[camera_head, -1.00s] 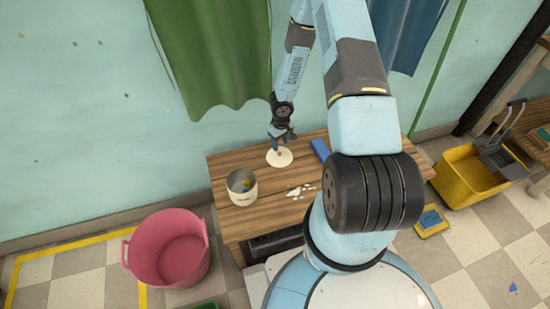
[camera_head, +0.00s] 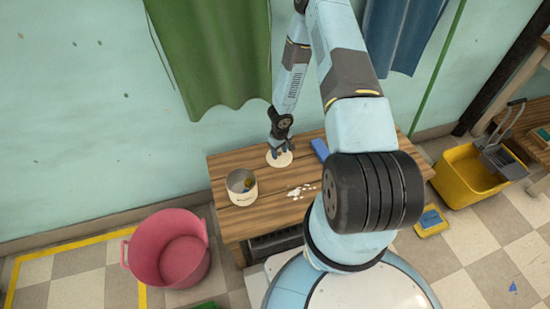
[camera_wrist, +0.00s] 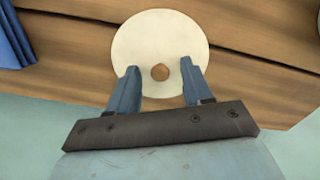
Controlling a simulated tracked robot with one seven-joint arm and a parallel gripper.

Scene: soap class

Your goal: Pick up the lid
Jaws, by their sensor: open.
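The lid is a round cream disc (camera_head: 286,160) lying flat on the wooden table, near its back edge. My gripper (camera_head: 282,153) is over the lid in the head view. In the wrist view my gripper (camera_wrist: 160,72) is open, with one blue finger on each side of the knob and a gap on both sides. Whether the fingertips touch the lid's top, I cannot tell.
A cream pot (camera_head: 242,194) with something inside stands at the left on the wooden table (camera_head: 262,222). White bits (camera_head: 300,191) lie right of it. A blue object (camera_head: 320,149) lies right of the lid. A pink tub (camera_head: 168,250) and a yellow bucket (camera_head: 468,178) stand on the floor.

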